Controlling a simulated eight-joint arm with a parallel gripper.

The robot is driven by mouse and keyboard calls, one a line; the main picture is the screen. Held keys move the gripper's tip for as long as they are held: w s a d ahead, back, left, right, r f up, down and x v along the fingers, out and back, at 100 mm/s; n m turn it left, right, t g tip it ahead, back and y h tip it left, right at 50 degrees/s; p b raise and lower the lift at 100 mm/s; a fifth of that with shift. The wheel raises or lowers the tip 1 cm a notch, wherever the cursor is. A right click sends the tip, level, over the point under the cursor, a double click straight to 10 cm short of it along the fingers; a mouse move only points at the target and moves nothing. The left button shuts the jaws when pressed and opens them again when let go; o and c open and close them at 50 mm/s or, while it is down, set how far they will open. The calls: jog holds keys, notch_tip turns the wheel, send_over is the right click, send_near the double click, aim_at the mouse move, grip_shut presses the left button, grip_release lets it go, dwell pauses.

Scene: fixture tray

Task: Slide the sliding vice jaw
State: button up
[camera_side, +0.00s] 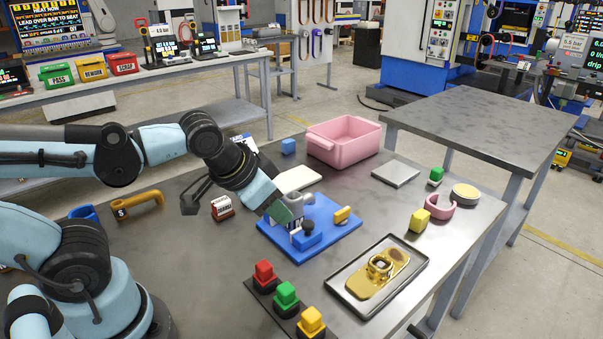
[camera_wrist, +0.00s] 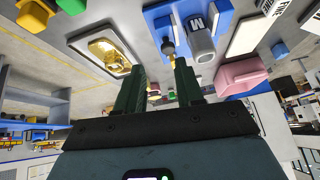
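A blue vice base plate (camera_side: 335,231) lies flat on the grey workbench. On its near part sits a small blue block with a dark round knob (camera_side: 308,227), which looks like the sliding jaw. A grey block stands behind it, partly hidden by my gripper. A yellow piece (camera_side: 342,214) sits at the plate's right side. In the wrist view the dark knob (camera_wrist: 168,47) shows just beyond my fingertips, beside a grey rounded part (camera_wrist: 203,48) and an "M" marking. My gripper (camera_wrist: 160,66) has its two green fingers apart with nothing between them. In the side view my gripper (camera_side: 287,213) is over the plate; contact is unclear.
A pink bin (camera_side: 345,150) stands behind the plate. A black-rimmed tray (camera_side: 418,268) with a golden part lies to the right. Red, green and yellow buttons (camera_side: 286,295) stand in front. A yellow cube (camera_side: 420,220), pink ring (camera_side: 440,208) and grey plate (camera_side: 395,174) are at right.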

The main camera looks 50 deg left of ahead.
jog(key=d+m, duration=0.1)
jog(key=d, duration=0.1)
jog(key=d+m+y, duration=0.1)
jog(key=d, duration=0.1)
jog(key=d+m+y, duration=0.1)
jog(key=d, duration=0.1)
jog(key=shift+d+r, duration=0.1)
jog(key=shift+r, duration=0.3)
grip_shut()
send_near(306, 232)
jog(key=shift+y, duration=0.3)
jog(key=d+f, duration=0.1)
jog(key=d, duration=0.1)
jog(key=w+d+f, duration=0.1)
jog(key=d+f, duration=0.1)
jog(key=shift+w+d+f, duration=0.1)
jog(key=shift+w+d, duration=0.1)
jog(key=shift+d, duration=0.05)
jog(key=shift+w+a+f, duration=0.2)
jog(key=shift+w+a, duration=0.15)
jog(key=shift+a, duration=0.25)
jog(key=shift+w+a+f, duration=0.2)
jog(key=shift+w+a, duration=0.15)
jog(key=shift+a, duration=0.25)
jog(key=shift+w+a+f, duration=0.1)
jog(key=shift+w+a, duration=0.2)
jog(key=shift+a, duration=0.3)
